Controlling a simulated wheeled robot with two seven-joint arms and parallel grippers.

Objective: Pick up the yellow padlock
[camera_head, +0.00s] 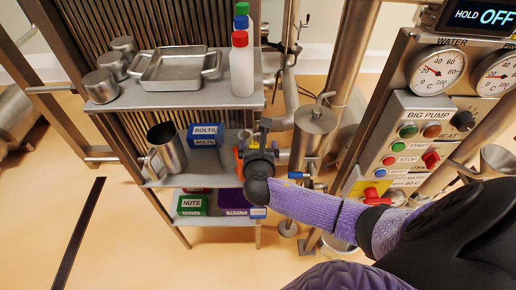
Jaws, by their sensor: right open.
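My right arm comes in from the lower right, with a purple forearm. My right gripper (257,145) is at the right end of the middle shelf, open, pointing away from me. The wrist hides most of its fingers and what lies just behind them. An orange thing shows beside the gripper, partly hidden. My left gripper is out of view.
The shelf rack (188,95) holds metal cups, a steel tray (175,66), bottles (241,60), a steel jug (168,150), a blue BOLTS box (205,135) and a green NUTS box (191,205). A steel vessel (315,122) and the control panel (420,115) stand to the right.

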